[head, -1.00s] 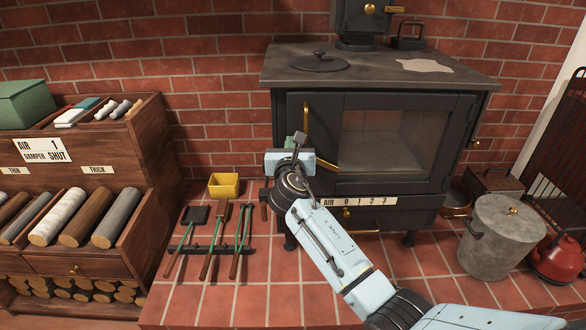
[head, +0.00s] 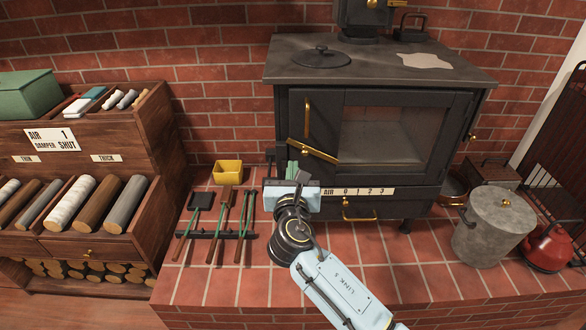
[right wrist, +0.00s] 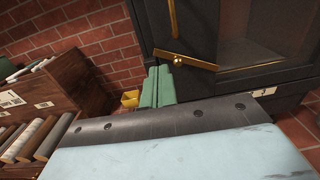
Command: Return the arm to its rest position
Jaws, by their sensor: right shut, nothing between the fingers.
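My right arm comes in from the bottom right. Its gripper (head: 293,170) is in front of the lower left of the black stove (head: 380,205), and its tips point at the stove. In the right wrist view the two green fingers (right wrist: 158,87) are together with nothing between them. The stove's glass door (head: 385,135) looks shut, with a brass handle (head: 307,118) and a slanted brass latch bar (head: 313,151). I cannot tell whether the fingers touch the stove. My left gripper is out of view.
Hearth tools (head: 214,230) lie on the red tiles left of my arm, with a yellow box (head: 228,173) behind them. A wooden log rack (head: 150,135) stands at the left. A grey lidded bin (head: 490,235) and a red kettle (head: 548,252) stand at the right.

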